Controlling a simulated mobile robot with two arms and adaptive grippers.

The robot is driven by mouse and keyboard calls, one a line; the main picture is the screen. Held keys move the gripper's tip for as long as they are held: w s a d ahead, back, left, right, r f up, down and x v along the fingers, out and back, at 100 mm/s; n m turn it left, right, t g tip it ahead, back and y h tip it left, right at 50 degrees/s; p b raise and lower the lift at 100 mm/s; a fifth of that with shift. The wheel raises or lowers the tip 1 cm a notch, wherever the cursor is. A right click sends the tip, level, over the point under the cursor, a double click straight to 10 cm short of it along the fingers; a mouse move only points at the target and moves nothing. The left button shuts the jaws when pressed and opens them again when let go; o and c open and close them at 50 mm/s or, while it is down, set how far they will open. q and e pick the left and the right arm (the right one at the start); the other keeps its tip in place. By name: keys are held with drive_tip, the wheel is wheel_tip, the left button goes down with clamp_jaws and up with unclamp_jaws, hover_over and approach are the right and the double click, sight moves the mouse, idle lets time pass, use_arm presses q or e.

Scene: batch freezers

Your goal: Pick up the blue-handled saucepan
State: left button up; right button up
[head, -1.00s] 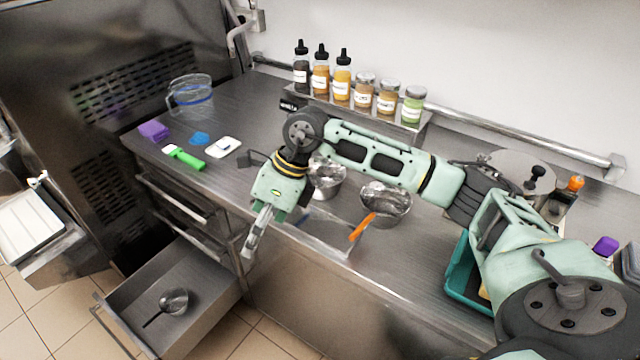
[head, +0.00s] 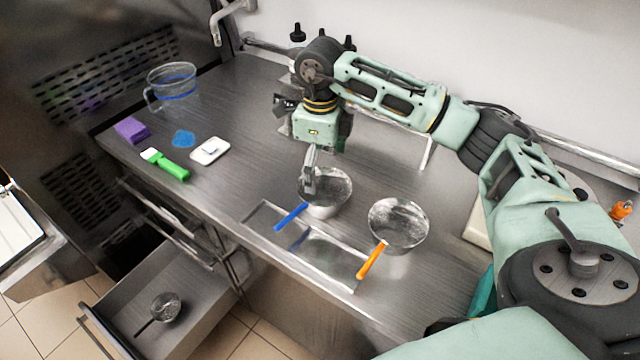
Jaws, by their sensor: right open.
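The blue-handled saucepan (head: 336,202) stands on the steel counter near the middle of the head view. Its blue handle (head: 291,217) points down and to the left, over a shallow steel tray. My right gripper (head: 308,186) hangs down at the pan's left rim, close above where the handle meets the bowl. It is open, and its fingers overlap the pan's edge in the picture. I cannot tell whether they touch it. My left gripper is not in view.
An orange-handled saucepan (head: 398,222) stands just right. The shallow tray (head: 262,214) lies in front. A green-handled tool (head: 172,168), white scale (head: 210,150), purple block (head: 131,130) and clear jug (head: 172,88) are left. An open drawer (head: 205,290) holds a ladle-like pan.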

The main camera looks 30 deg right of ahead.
sight(322, 203)
drive_tip(key=shift+s+f, duration=0.1)
drive_tip(key=shift+f, duration=0.4)
drive_tip(key=shift+s+a+f+p, duration=0.15)
drive_tip(key=shift+s+f+p, duration=0.2)
drive_tip(key=shift+f+p, duration=0.2)
drive_tip(key=shift+s+a+f+p, duration=0.1)
drive_tip(key=shift+s+f+p, duration=0.25)
drive_tip(key=shift+f, duration=0.25)
wheel_tip(322, 203, down, 3)
drive_tip(key=shift+r+p, duration=0.1)
drive_tip(key=shift+p, duration=0.4)
drive_tip(key=shift+w+d+f, duration=0.1)
drive_tip(key=shift+w+f, duration=0.05)
drive_tip(key=shift+f, duration=0.35)
drive_tip(key=shift+c, duration=1.8)
drive_tip(key=c, duration=0.6)
drive_tip(key=shift+c, duration=1)
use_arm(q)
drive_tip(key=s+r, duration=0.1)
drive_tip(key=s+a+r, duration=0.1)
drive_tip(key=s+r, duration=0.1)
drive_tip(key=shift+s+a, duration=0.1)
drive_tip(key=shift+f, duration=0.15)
